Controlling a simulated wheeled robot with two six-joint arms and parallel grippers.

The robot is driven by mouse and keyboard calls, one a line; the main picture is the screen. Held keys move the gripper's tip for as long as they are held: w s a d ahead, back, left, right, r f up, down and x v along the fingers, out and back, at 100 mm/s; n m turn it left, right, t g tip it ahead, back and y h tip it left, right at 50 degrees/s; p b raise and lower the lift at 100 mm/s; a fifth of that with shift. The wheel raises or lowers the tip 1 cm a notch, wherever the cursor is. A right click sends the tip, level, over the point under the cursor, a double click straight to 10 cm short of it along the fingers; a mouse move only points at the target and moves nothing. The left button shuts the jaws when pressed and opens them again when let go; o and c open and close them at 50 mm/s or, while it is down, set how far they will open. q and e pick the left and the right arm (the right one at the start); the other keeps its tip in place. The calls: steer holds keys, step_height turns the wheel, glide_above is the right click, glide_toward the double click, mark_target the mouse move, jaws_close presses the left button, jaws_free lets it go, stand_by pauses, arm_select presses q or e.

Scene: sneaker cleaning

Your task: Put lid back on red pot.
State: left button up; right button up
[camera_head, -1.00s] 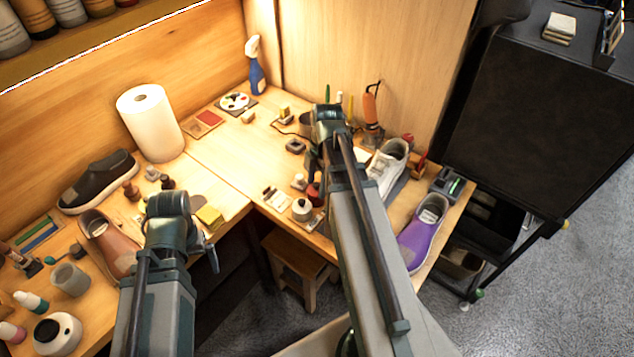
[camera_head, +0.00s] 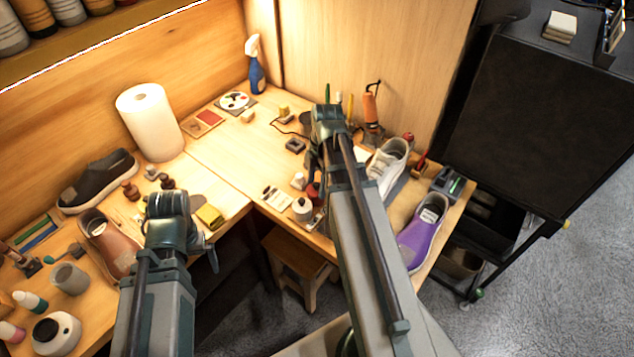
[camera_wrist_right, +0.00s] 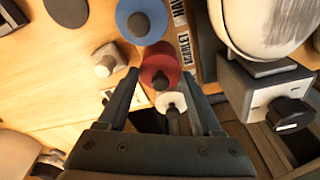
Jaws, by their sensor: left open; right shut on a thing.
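In the right wrist view a red round piece with a dark knob (camera_wrist_right: 158,62) sits between the fingertips of my right gripper (camera_wrist_right: 160,76), which is shut on it. It looks like the red pot's lid; whether the pot is directly below it cannot be told. In the head view my right gripper (camera_head: 316,162) is over the right bench, partly hidden by its arm. A small red pot-like thing (camera_head: 314,191) shows just below it. My left gripper (camera_head: 208,247) is open and empty near the left bench's front edge, its fingers partly hidden.
In the wrist view a blue round piece (camera_wrist_right: 128,12) and a white one (camera_wrist_right: 163,99) flank the red one closely.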

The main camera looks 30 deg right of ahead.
steer(key=o, duration=1.4)
steer(key=shift+c, duration=0.2)
steer(key=shift+r, duration=0.15)
steer(key=shift+r+p, duration=3.4)
steer(key=shift+p, duration=0.15)
steer(key=shift+c, duration=0.3)
jaws_close()
